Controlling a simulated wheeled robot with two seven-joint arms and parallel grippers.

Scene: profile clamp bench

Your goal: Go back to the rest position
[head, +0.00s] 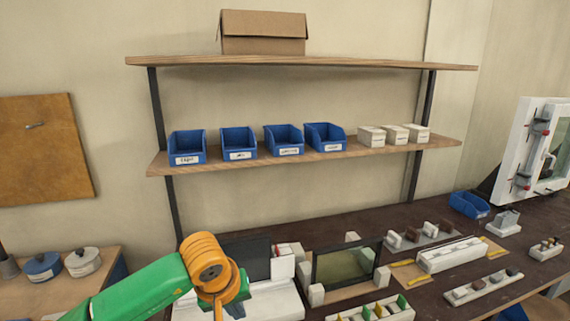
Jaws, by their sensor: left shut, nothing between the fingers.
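My left arm comes in from the lower left, with a green forearm and an orange wrist. My left gripper (234,306) is at the bottom of the head view, beside a white unit (265,300) on the bench. It is shut and empty; its fingers are small and partly hidden by the wrist. My right gripper is not in view.
The dark bench (420,220) holds a framed panel (345,265), a white profile block (452,254), small clamp parts and a blue bin (469,205). Above, a wooden shelf (330,153) carries several blue bins and white boxes. A cardboard box (263,33) stands on the upper shelf.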

